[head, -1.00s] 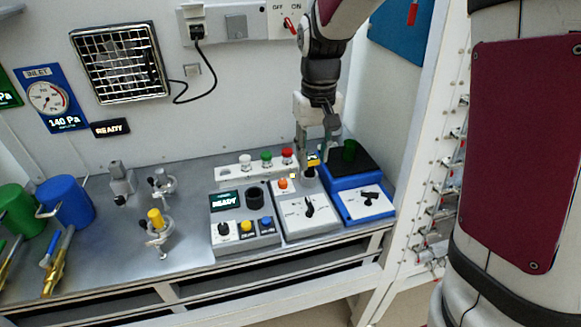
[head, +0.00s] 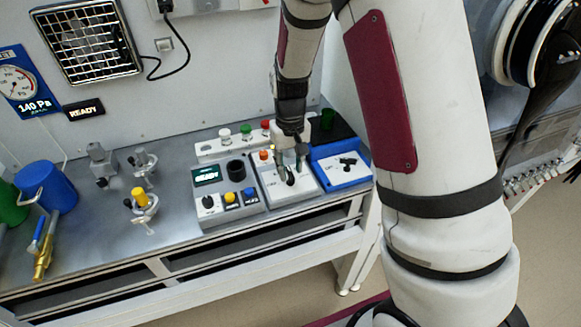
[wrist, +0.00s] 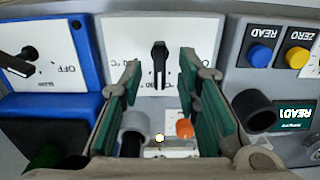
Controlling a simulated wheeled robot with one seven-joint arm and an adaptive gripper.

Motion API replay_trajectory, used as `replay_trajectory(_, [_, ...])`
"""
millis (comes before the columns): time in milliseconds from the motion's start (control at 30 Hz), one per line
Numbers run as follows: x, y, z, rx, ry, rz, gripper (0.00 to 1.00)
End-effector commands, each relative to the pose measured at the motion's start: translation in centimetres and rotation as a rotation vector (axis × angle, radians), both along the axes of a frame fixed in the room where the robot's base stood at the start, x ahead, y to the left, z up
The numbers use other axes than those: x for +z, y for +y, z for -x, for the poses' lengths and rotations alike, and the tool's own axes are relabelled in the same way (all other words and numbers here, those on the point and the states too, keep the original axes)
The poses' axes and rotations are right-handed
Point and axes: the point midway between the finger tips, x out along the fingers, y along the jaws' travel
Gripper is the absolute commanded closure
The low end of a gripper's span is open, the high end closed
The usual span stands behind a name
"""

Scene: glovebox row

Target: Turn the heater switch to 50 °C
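The heater switch is a black knob (head: 290,179) on the white-faced middle unit (head: 302,191). In the wrist view the knob (wrist: 159,68) stands lengthwise up the picture, with "°C" labels beside it, partly hidden by a finger. I cannot read which mark it points at. My gripper (head: 291,160) is over this unit, pointing down. In the wrist view my gripper (wrist: 161,70) is open, with a green-padded finger on each side of the knob and clear gaps between; nothing is held.
A blue unit (head: 335,174) with its own black knob and "OFF" label stands right of the heater in the head view. A grey unit (head: 230,205) with a READY display and buttons stands left. An orange button (wrist: 184,129) lies close between my fingers.

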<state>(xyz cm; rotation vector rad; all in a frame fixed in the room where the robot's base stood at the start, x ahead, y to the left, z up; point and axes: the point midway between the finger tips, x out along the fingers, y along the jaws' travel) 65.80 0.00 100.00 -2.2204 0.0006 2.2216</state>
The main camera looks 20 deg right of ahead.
Motion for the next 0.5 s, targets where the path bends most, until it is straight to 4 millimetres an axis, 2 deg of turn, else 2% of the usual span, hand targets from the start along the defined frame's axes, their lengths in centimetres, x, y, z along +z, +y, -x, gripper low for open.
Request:
replay_trajectory(133, [-0.8, 0.0, 0.04, -0.001, 0.001, 0.0, 0.7])
replay_trajectory(400, [-0.89, -0.01, 0.01, -0.001, 0.0, 0.0, 0.7])
replay_trajectory(467, [-0.89, -0.01, 0.01, -0.001, 0.0, 0.0, 0.81])
replay_trajectory(500, [-0.88, -0.01, 0.01, 0.0, 0.0, 0.0, 0.9])
